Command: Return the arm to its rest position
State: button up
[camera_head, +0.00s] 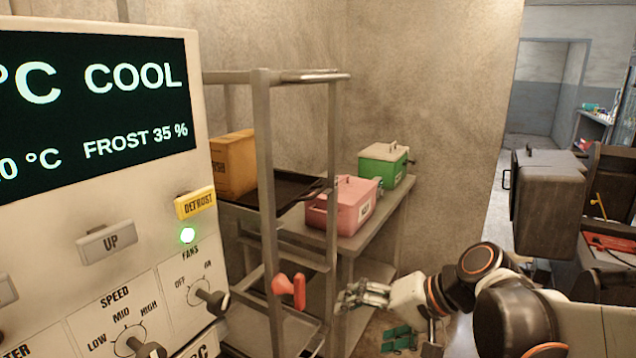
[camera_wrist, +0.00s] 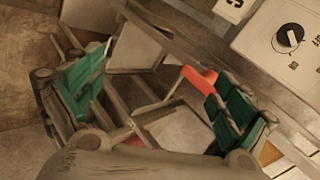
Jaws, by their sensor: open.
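My gripper (camera_head: 375,317) is at the end of my arm, low in the middle right of the head view. The arm reaches in from the right edge, bent, with the gripper extended toward the rack. In the wrist view my gripper (camera_wrist: 157,98) has its two green-padded fingers wide apart, with nothing held between them. Behind the fingers are the bars of the rack and a red handle (camera_wrist: 198,80).
A control panel (camera_head: 95,215) reading COOL and FROST 35 % fills the left; its green lamp (camera_head: 188,235) is lit. A metal rack (camera_head: 264,180) stands beside it. A bench holds a pink box (camera_head: 335,212) and a green box (camera_head: 378,170). A doorway opens at right.

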jog(key=s+d+n+t+h, duration=0.2)
jog(key=s+d+h, duration=0.6)
jog(key=s+d, duration=0.3)
jog(key=shift+s+n+t, duration=0.3)
jog(key=shift+s, duration=0.4)
